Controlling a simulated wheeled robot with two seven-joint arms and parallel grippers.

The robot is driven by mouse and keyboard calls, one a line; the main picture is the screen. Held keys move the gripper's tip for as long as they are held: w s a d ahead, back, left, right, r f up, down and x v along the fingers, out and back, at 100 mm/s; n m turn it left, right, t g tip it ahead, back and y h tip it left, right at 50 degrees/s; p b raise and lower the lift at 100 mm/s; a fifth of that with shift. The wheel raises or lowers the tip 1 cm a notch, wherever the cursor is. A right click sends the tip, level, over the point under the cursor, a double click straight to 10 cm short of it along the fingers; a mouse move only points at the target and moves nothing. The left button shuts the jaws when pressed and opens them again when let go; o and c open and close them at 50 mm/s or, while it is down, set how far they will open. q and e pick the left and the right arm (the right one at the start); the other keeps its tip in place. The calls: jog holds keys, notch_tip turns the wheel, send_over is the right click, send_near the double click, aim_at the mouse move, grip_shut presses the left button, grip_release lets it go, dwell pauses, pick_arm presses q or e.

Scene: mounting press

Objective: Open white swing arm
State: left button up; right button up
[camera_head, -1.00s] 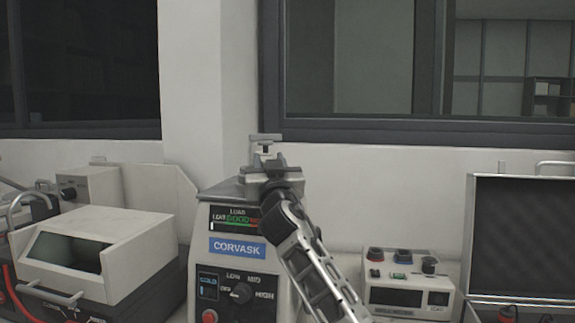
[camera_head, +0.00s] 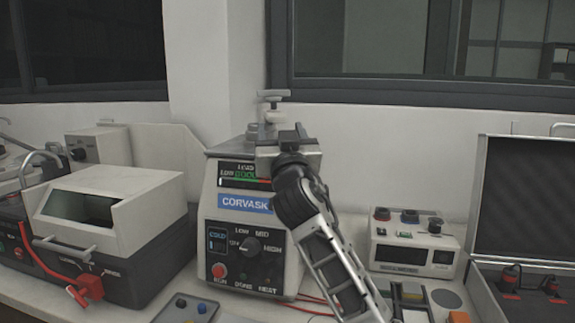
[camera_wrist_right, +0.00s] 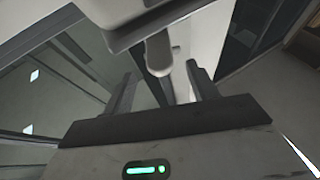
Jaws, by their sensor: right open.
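The mounting press (camera_head: 244,228), a pale housing labelled CORVASK, stands in the middle of the head view. A pale T-shaped piece (camera_head: 273,96) rises above its top; it may be part of the white swing arm. My right gripper (camera_head: 288,143) is in front of the press top and hides part of it. In the right wrist view my right gripper (camera_wrist_right: 163,85) is open. A pale rounded post (camera_wrist_right: 158,54) shows between its fingers in the picture, under a pale block (camera_wrist_right: 117,14); I cannot tell whether they touch. My left gripper is not in view.
A white-lidded machine (camera_head: 118,205) with a red clip (camera_head: 88,288) stands to the left. A small control box (camera_head: 413,243) and an open case (camera_head: 525,215) stand to the right. A wall and dark window frame (camera_head: 410,88) are behind the press.

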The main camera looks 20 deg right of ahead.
jog(key=b+v, duration=0.1)
jog(key=v, duration=0.9)
jog(key=shift+b, duration=0.4)
jog(key=shift+w, duration=0.1)
